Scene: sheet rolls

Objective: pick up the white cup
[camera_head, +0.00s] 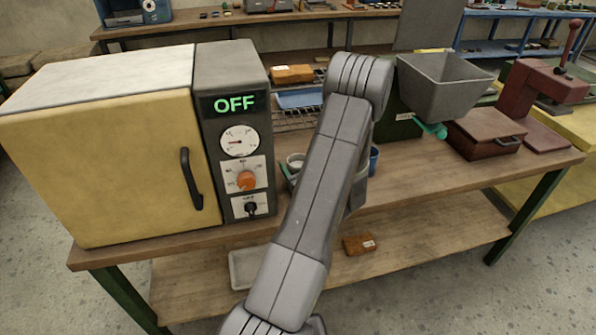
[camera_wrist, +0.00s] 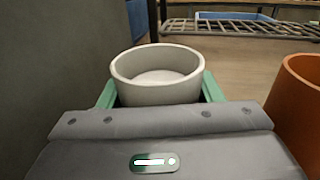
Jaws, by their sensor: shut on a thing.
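The white cup (camera_wrist: 157,96) is upright in the wrist view, open at the top, and it looks empty. My gripper (camera_wrist: 158,92) has its green fingers on both sides of the cup and is shut on it. The palm hides the lower part of the cup. In the head view a small part of the white cup (camera_head: 295,160) shows just left of my arm, above the workbench. My arm hides most of the gripper there. I cannot tell whether the cup touches the bench.
An orange-brown cup (camera_wrist: 298,100) stands close on the right in the wrist view. A blue cup (camera_head: 374,160) is right of my arm. The yellow oven (camera_head: 105,165) with an OFF display stands at left. A wire rack (camera_wrist: 240,30) is behind. A grey hopper (camera_head: 440,85) stands at right.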

